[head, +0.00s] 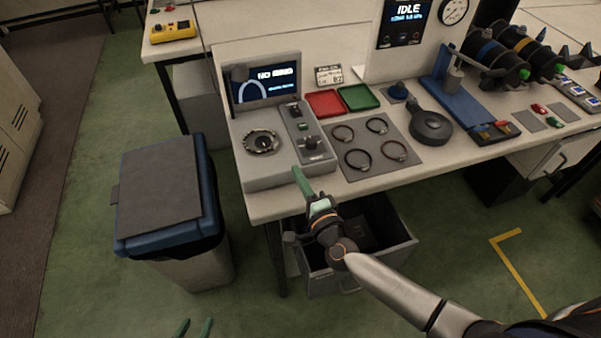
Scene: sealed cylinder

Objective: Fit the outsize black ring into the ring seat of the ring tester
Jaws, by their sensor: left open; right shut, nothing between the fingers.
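The ring tester (285,172) stands at the left end of the bench, with a lit screen (263,85) that seems to read "NO RING". Its round ring seat (262,142) is on the left of its top. Several thin dark rings lie on a grey mat (376,143): back left (334,128), back right (368,121), front left (347,156) and front right (404,156), the last more reddish. I cannot tell which is outsize. My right gripper (298,173) is shut and empty at the tester's front edge. My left gripper (195,328) is open and empty at the bottom edge, only its fingertips showing.
A red tray (323,104) and a green tray (358,97) lie behind the mat. A round dark tool (431,126) lies right of it. A lidded blue bin (160,190) stands left of the bench.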

